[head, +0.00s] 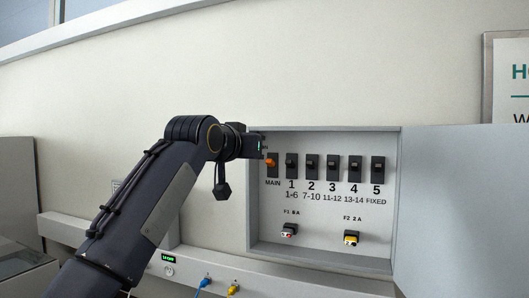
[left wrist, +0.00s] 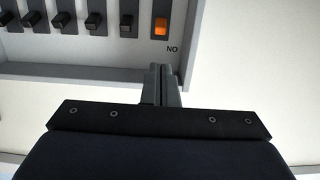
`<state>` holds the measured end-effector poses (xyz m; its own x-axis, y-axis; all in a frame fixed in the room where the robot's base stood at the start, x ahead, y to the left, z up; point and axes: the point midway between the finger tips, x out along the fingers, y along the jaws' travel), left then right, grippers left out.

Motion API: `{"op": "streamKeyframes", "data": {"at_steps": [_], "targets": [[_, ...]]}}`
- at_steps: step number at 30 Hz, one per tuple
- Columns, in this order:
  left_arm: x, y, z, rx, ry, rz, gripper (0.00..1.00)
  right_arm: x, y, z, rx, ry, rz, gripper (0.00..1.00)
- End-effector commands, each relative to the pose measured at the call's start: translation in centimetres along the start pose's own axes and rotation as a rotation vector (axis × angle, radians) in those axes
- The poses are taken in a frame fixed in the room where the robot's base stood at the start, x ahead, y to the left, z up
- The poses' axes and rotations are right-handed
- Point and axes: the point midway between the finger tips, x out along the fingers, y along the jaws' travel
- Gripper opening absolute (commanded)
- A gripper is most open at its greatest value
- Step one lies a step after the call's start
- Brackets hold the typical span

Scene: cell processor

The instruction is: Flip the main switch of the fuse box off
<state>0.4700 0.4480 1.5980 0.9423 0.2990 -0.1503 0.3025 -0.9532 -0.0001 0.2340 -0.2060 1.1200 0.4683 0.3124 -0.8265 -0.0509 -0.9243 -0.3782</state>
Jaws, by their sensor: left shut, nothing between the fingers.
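The grey fuse box (head: 325,135) is open on the wall. Its main switch (head: 271,161), with an orange lever above the label MAIN, is at the left end of the switch row. The lever sits in the upper part of its black housing. It also shows in the left wrist view (left wrist: 160,27), upside down, beside the ON mark. My left gripper (head: 262,146) is at the box's upper left edge, just above and left of the lever. Its fingers (left wrist: 161,70) are shut and empty, and appear apart from the lever. My right gripper is not in view.
Several black numbered switches (head: 333,166) stand in a row to the right of the main switch. Two fuses (head: 289,230) sit below them. The box door (head: 465,210) is swung open to the right. A wall trunking (head: 215,264) with cables runs below.

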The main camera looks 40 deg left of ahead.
Motion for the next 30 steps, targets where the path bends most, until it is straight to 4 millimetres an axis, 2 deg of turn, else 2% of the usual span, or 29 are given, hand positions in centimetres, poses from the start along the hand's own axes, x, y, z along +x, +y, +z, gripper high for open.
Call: {"op": "streamKeyframes", "data": {"at_steps": [5, 12, 18, 22, 30], "targets": [[1.9, 0.0, -0.1, 0.001, -0.005, -0.001, 0.00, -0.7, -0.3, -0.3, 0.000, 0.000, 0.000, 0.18], [6.3, -0.1, -0.2, 0.002, -0.005, -0.003, 0.00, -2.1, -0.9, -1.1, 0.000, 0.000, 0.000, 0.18], [9.0, 0.0, -0.2, 0.000, -0.002, -0.001, 0.00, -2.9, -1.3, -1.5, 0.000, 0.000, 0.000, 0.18], [9.8, -0.1, 0.0, 0.001, -0.002, -0.001, 0.00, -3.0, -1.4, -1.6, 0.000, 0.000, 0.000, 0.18], [9.9, 0.0, 0.0, 0.000, -0.001, 0.000, 0.00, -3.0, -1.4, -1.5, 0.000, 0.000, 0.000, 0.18]]}}
